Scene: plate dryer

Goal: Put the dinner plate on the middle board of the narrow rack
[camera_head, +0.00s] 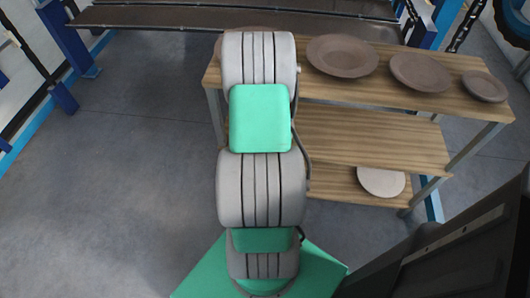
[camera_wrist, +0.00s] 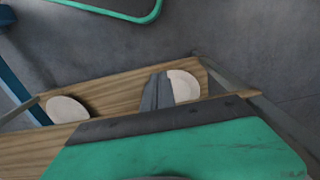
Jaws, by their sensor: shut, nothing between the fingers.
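The narrow rack (camera_head: 470,78) is a wooden unit with three boards. Its middle board (camera_head: 370,137) looks bare where it shows. On the top board are a large brown plate (camera_head: 343,55), a medium brown plate (camera_head: 420,72) and a small brown plate (camera_head: 484,86). A pale plate (camera_head: 380,182) lies on the bottom board. I cannot tell which is the dinner plate. In the wrist view, my gripper (camera_wrist: 157,92) is shut and empty, its dark fingers covering part of a pale plate (camera_wrist: 184,85). Another pale plate (camera_wrist: 67,109) lies left on the same board. My arm hides the gripper in the head view.
Another brown plate (camera_head: 219,46) is partly hidden behind my arm at the top board's left end. A long dark shelf with blue posts (camera_head: 240,20) stands behind the rack. The grey floor (camera_head: 130,160) to the left is clear.

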